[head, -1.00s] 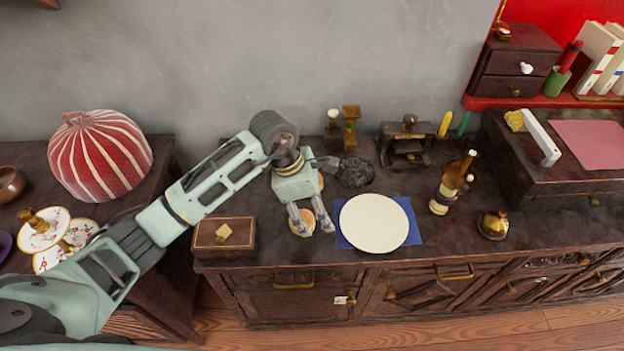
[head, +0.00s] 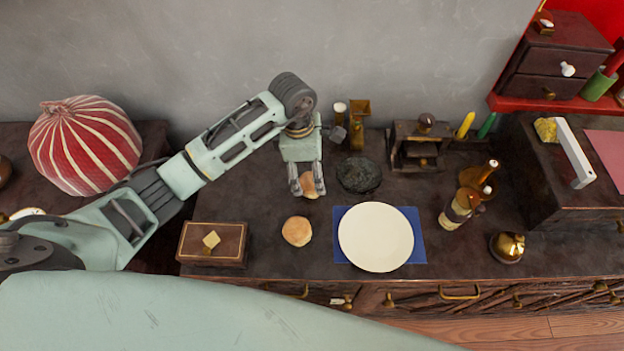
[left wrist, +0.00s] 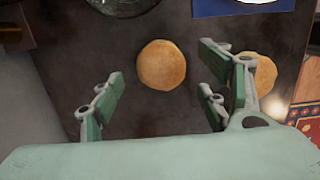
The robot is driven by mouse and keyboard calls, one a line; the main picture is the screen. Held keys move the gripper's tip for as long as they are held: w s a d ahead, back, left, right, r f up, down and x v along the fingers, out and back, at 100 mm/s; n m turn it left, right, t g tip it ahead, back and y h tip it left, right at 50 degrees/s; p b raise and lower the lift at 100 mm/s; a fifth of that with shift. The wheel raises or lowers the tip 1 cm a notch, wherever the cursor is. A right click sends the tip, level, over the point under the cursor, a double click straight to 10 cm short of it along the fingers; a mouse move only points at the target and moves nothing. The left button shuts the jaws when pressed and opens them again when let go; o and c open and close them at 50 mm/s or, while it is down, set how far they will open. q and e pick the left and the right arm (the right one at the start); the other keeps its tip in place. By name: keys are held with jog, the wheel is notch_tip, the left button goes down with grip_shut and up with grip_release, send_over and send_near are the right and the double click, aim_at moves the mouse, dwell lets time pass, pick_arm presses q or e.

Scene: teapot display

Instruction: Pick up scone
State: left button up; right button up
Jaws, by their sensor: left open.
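Two round golden-brown scones lie on the dark cabinet top. The back scone (head: 309,184) is partly hidden by my left gripper (head: 308,190), which points down over it. In the left wrist view this scone (left wrist: 162,65) lies ahead between the spread fingers of my left gripper (left wrist: 158,78); they are open and empty. I cannot tell the height of the fingers above it. The front scone (head: 297,231) lies clear, nearer me; in the left wrist view it (left wrist: 262,72) is partly behind the right finger. My right gripper is not in view.
A white plate (head: 376,237) on a blue napkin (head: 418,240) is right of the scones. A dark stone-like lump (head: 358,175) is close to the back scone. A wooden box (head: 212,244) stands at left, bottles (head: 459,208) and a brass bell (head: 507,247) at right.

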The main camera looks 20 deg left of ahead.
aim_at(310, 178)
pick_arm(q)
notch_tip(310, 178, down, 4)
jog(key=shift+p, duration=0.45)
jog(key=shift+w+d+f, duration=0.15)
jog(key=shift+f, duration=0.3)
jog(key=c, duration=1.2)
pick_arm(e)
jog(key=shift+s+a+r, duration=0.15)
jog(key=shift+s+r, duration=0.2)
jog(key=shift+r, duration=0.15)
